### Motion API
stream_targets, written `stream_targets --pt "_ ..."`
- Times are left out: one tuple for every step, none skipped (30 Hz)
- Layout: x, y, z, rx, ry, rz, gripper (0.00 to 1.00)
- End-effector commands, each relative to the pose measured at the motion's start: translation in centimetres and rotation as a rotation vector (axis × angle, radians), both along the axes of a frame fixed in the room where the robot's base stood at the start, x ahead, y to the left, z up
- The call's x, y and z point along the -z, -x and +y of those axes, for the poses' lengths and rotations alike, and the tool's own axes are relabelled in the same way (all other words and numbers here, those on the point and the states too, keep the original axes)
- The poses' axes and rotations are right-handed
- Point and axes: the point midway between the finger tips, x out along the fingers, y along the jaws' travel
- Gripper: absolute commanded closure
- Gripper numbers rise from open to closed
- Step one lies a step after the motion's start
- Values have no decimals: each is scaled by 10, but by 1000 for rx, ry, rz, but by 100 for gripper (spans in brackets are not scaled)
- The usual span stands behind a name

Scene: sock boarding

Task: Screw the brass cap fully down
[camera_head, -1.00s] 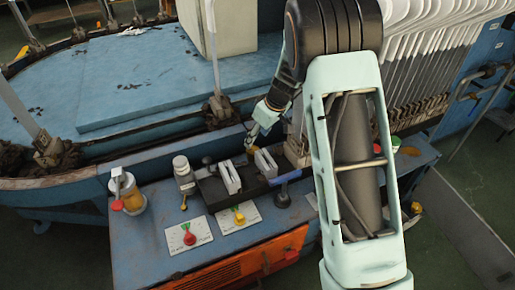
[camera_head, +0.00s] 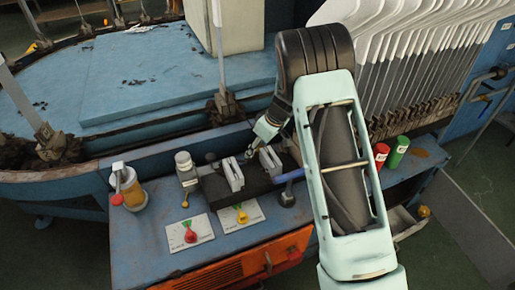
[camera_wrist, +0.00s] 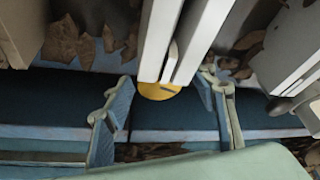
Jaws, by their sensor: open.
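A round brass-coloured disc, which looks like the brass cap (camera_wrist: 160,91), shows in the wrist view. Its upper part is hidden behind pale upright plates (camera_wrist: 158,40). My gripper (camera_wrist: 165,115) is open, with one finger to the left of the disc and the other to its right. No contact is visible, and the depth between fingers and disc is hard to judge. The cap cannot be made out clearly there.
The bench (camera_head: 150,235) carries a silver-capped bottle (camera_head: 184,165), an amber jar (camera_head: 133,195) and two cards with red and yellow knobs (camera_head: 190,233). Red (camera_head: 380,155) and green (camera_head: 397,152) cans stand right of my arm. White boards (camera_head: 420,50) line the back right.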

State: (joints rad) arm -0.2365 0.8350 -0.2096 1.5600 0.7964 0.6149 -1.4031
Motion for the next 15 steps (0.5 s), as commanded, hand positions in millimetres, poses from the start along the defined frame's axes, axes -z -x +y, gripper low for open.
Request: stream_targets --pt "0 0 0 0 0 0 48" --pt "0 0 0 0 0 0 48" --pt "0 0 0 0 0 0 52" --pt "0 0 0 0 0 0 55" --pt "0 0 0 0 0 0 59" --pt "0 0 0 0 0 0 63" --pt "0 0 0 0 0 0 66" --pt "0 0 0 0 0 0 70" --pt "0 0 0 0 0 0 74" --pt "0 0 0 0 0 0 77" --pt "0 0 0 0 0 0 81" --pt "0 0 0 0 0 0 85" --pt "0 0 0 0 0 0 88" --pt "0 0 0 0 0 0 90" --pt "0 0 0 0 0 0 90"
